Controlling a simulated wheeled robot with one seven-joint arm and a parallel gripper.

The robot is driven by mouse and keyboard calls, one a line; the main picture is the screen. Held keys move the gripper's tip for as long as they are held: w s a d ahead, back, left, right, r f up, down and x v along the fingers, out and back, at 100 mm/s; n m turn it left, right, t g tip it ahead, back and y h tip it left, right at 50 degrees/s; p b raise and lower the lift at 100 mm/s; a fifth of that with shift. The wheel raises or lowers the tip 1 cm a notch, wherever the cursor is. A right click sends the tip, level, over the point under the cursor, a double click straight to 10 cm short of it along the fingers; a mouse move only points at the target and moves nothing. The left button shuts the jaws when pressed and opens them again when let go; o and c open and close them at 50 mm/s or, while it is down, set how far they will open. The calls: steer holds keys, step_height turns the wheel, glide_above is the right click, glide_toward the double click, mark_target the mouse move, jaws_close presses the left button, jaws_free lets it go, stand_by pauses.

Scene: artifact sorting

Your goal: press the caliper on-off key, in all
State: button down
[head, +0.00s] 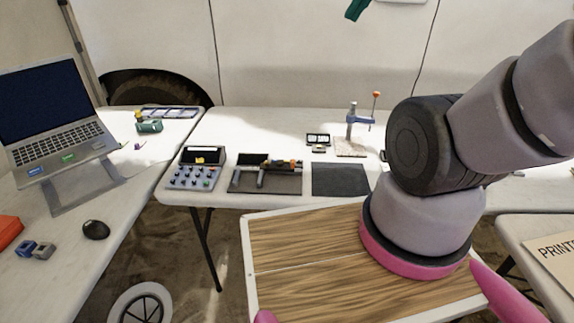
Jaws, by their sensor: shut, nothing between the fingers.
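A long dark tool with orange parts, which looks like the caliper (282,163), lies across a dark tray (264,186) on the far white table. Its on-off key is too small to make out, and I cannot read any display on it. My arm rises in the right half of the head view and bends off toward the upper right. My gripper is outside the picture, and nothing shows touching the caliper.
A grey box with several blue knobs (192,178) stands left of the tray, and a dark mat (340,180) lies right of it. Behind are a small display (318,139) and a blue stand (352,122). A laptop (45,110) is at left. A wood-topped surface (310,240) lies in front.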

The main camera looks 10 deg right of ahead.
stand_by(0.3)
steer(key=t+y, duration=0.1)
glide_above(275, 161)
step_height(275, 161, down, 43)
steer(key=shift+s+d+f+m, duration=0.1)
steer(key=shift+s+f+m, duration=0.1)
steer(key=shift+m, duration=0.1)
steer(key=shift+f, duration=4.3)
steer(key=shift+f, duration=0.1)
